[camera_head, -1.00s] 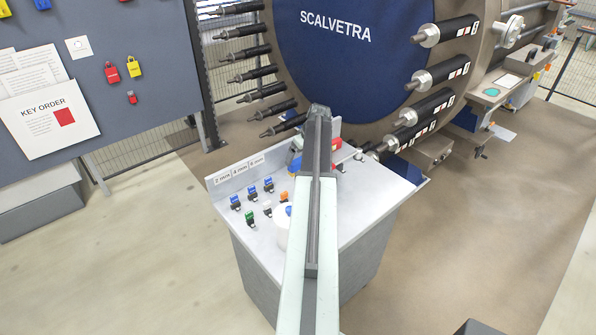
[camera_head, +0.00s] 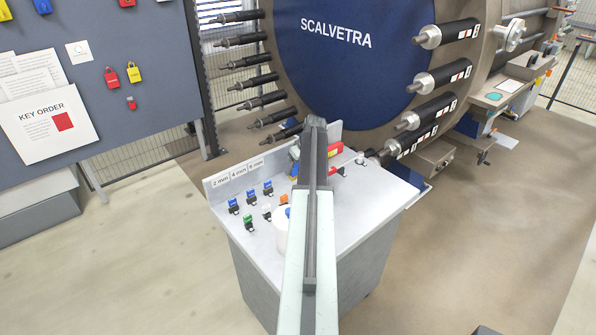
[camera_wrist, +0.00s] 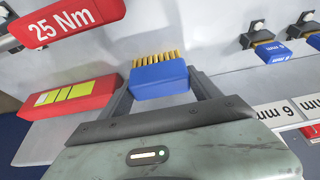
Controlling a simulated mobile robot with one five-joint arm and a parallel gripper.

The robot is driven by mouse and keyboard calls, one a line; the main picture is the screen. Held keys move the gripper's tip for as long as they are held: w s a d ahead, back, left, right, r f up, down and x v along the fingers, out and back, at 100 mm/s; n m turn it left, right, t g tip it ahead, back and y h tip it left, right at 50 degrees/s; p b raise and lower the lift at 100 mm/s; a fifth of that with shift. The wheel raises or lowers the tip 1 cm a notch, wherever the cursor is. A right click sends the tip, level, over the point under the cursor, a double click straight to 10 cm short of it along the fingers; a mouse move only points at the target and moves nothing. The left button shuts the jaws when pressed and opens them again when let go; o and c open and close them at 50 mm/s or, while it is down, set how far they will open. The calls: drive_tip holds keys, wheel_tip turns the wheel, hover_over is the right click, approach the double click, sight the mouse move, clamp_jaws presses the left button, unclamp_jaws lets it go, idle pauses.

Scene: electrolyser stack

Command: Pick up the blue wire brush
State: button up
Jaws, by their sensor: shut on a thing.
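The blue wire brush (camera_wrist: 160,80) shows in the wrist view as a blue block with a row of golden bristles along its far side. My gripper (camera_wrist: 162,88) is shut on it, with one dark finger on each side of the block. In the head view, my arm reaches over the grey cabinet top, and its dark end hides the jaws and most of the brush. I cannot tell how high the brush is above the surface.
A red block marked 25 Nm (camera_wrist: 70,20) and a red and yellow block (camera_wrist: 72,98) are left of the brush. Several small clamps (camera_head: 250,197) and a white cylinder (camera_head: 281,235) stand on the cabinet top (camera_head: 365,205). An upright label strip (camera_head: 238,175) edges it.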

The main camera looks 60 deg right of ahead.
wheel_tip(320, 180, up, 10)
drive_tip(key=p, duration=1)
drive_tip(key=shift+r, duration=0.15)
drive_tip(key=shift+s+a, duration=0.1)
